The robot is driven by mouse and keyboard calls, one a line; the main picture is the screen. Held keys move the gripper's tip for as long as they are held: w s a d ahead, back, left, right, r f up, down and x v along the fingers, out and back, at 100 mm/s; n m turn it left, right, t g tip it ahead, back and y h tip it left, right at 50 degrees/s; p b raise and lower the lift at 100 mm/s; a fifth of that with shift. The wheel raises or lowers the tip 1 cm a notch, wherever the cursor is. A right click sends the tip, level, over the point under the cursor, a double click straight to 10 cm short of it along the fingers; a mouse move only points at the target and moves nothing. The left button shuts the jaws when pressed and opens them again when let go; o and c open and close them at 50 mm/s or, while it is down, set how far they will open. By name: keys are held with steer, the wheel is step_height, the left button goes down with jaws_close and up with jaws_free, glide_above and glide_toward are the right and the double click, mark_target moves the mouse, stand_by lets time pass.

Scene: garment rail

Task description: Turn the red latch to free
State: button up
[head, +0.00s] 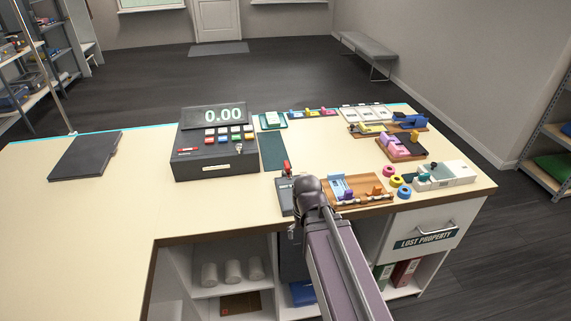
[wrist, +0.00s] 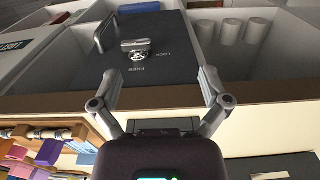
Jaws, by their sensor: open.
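In the wrist view, a dark panel (wrist: 180,80) under the counter carries a small silver-grey latch (wrist: 135,52). The words FREE and LOCK are printed beside it, upside down in this view. It does not look red. My gripper (wrist: 155,88) is open and empty, its two fingers spread either side of the panel's lower part, apart from the latch. In the head view, a small red piece (head: 286,167) stands on a dark device (head: 285,197) at the counter's front edge. My arm hides part of that area, and my fingertips are hidden there.
The counter (head: 90,225) holds a cash register (head: 215,145), a dark flat pad (head: 84,155) and a wooden tray (head: 365,203) with several small parts right of my arm. Below are a LOST PROPERTY drawer (head: 425,229) and a shelf with white cylinders (head: 232,271).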

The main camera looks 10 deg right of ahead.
mark_target(287, 164)
steer(key=w+r+m+p, duration=0.3)
steer(key=w, duration=0.2)
steer(key=w+r+m+p, duration=0.2)
steer(key=w+r+p, duration=0.1)
steer(key=w, duration=0.1)
steer(key=w+r+m+p, duration=0.3)
steer(key=w+r, duration=0.1)
steer(key=w, duration=0.1)
steer(key=shift+w+d+m, duration=0.25)
steer(key=shift+w+m, duration=0.05)
steer(key=shift+w, duration=0.05)
steer(key=w+r+m+p, duration=0.8)
steer(key=w+m, duration=0.1)
steer(key=w, duration=0.4)
steer(key=shift+w+p, duration=0.35)
steer(key=shift+w, duration=0.05)
step_height(287, 164, down, 14)
steer(key=b, duration=1.3)
steer(key=shift+r+b, duration=0.2)
steer(key=shift+b, duration=0.2)
steer(key=shift+c, duration=0.2)
steer(key=c, duration=1)
